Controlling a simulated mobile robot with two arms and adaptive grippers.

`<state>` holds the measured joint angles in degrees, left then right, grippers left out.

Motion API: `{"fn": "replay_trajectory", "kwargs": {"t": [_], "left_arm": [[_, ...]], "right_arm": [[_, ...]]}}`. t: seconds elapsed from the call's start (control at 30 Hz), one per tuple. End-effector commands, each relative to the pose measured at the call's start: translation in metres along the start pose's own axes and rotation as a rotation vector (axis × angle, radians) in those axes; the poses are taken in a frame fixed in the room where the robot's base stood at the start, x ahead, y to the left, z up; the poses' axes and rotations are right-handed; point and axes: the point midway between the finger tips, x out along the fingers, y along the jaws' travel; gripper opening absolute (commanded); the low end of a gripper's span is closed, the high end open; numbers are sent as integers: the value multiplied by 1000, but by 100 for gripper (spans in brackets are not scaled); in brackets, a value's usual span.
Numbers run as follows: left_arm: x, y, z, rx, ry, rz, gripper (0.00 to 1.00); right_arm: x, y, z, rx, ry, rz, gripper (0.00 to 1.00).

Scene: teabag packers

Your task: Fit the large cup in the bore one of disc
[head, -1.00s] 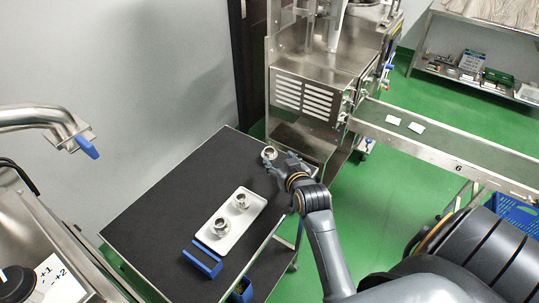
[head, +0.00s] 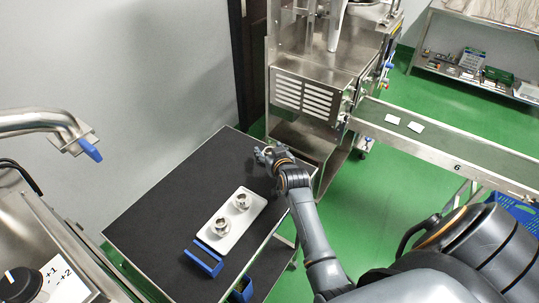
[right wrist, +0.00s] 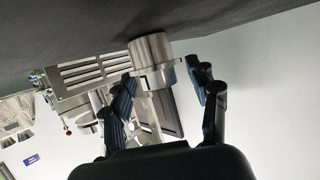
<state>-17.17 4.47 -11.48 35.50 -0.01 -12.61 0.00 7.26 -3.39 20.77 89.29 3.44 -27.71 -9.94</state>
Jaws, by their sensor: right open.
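A shiny metal cup (right wrist: 153,50) stands at the dark table surface, which is at the top of the right wrist view. My right gripper (right wrist: 165,85) is open, with its fingers spread on either side of the cup's near end; I cannot tell whether they touch it. In the head view my right gripper (head: 264,156) is at the table's far right corner and mostly hides this cup. Two more metal cups, one (head: 241,202) behind the other (head: 221,227), are on the white tray. I cannot tell which cup is the large one. No disc is clearly recognisable. My left gripper is not in view.
A steel machine (head: 303,92) stands behind, with a conveyor (head: 450,146) to the right. The table's left half is clear.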

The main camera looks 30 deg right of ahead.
Motion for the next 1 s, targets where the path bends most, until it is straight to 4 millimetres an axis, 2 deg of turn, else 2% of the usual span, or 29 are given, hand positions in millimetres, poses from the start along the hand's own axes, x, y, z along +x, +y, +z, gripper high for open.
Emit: {"fn": "replay_trajectory", "kwargs": {"t": [0.17, 0.4, 0.47, 0.83, 1.0], "left_arm": [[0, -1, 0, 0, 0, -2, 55], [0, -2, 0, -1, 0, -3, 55], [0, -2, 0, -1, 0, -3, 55], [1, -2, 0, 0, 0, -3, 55], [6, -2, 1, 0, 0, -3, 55]], "right_arm": [[0, 0, 0, 0, 0, 0, 59], [0, 0, 1, 0, -2, 0, 11], [0, 0, 2, 0, -3, 0, 0], [-1, 0, 1, 0, -6, -1, 0], [-7, 0, -14, 1, -1, -1, 0]]}}
